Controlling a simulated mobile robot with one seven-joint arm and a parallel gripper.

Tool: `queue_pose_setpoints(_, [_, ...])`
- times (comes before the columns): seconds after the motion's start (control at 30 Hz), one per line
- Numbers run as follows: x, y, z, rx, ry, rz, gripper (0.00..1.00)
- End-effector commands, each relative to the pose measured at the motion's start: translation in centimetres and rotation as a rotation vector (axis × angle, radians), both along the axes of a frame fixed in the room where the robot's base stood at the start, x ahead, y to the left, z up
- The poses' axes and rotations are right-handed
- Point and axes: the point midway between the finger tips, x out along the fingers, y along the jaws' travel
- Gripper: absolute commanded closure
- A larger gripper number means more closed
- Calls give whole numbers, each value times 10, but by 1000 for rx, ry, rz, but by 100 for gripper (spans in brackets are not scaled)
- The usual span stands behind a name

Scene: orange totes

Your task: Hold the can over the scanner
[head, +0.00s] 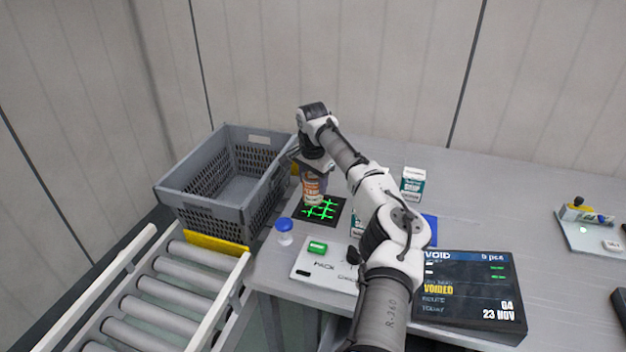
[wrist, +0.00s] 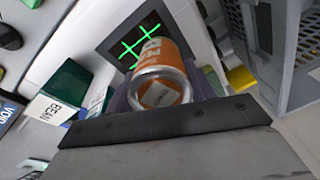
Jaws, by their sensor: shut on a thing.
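The can (head: 312,188) is orange and white. My gripper (head: 312,172) is shut on it and holds it upright over the back part of the scanner (head: 322,209), a dark square lit with a green grid. In the wrist view the can (wrist: 160,68) shows end-on, with a silver rim and a white label on its end. The scanner (wrist: 128,40) with its green lines lies behind it in that view. I cannot tell the exact gap between can and scanner.
A grey crate (head: 178,203) stands left of the scanner, beside a roller conveyor (head: 150,300). A blue-capped bottle (head: 285,230), a panel with a green button (head: 318,246), a dark display (head: 465,290) and a white-green box (head: 412,184) are nearby.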

Motion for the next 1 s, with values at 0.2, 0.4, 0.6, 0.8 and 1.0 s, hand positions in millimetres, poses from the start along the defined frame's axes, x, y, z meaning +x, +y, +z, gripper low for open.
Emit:
queue_pose_setpoints(0.2, [0, 0, 8, 1, -2, 0, 79])
queue_pose_setpoints(0.4, [0, 1, 29, 1, 0, 0, 79])
queue_pose_setpoints(0.6, [0, 1, 42, 1, -2, 0, 79])
queue_pose_setpoints(0.8, [0, 0, 46, 0, -1, 0, 79])
queue_pose_setpoints(1.0, [0, 0, 46, 0, -1, 0, 79])
